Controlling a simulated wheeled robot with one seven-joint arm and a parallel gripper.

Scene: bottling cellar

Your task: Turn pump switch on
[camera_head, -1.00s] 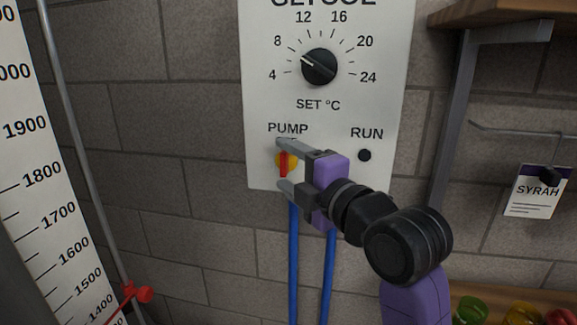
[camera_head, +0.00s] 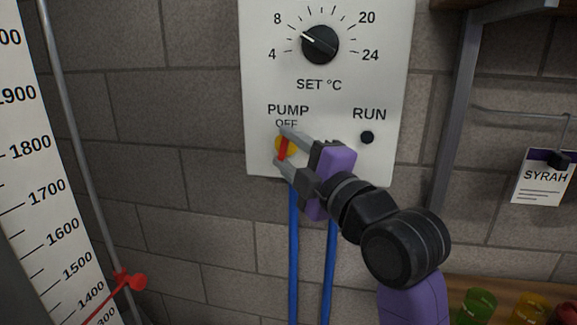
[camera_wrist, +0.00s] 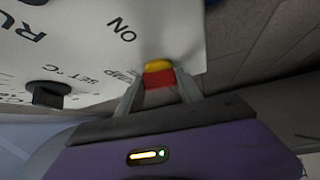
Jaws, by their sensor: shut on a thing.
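The pump switch (camera_head: 283,148) is a red handle on a yellow round base, low on the white glycol panel (camera_head: 265,70) under the words PUMP and OFF. My gripper (camera_head: 282,147) is shut on the red handle, one finger above it and one below. In the wrist view the red handle (camera_wrist: 158,79) sits between the two fingertips, with the yellow base behind it and the word ON on the panel nearby. The handle looks close to upright, leaning slightly. The RUN lamp (camera_head: 367,137) is dark.
The temperature dial (camera_head: 320,44) is above the switch. Two blue hoses (camera_head: 293,240) run down below the panel. A shelf bracket and SYRAH tag (camera_head: 543,178) are at right.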

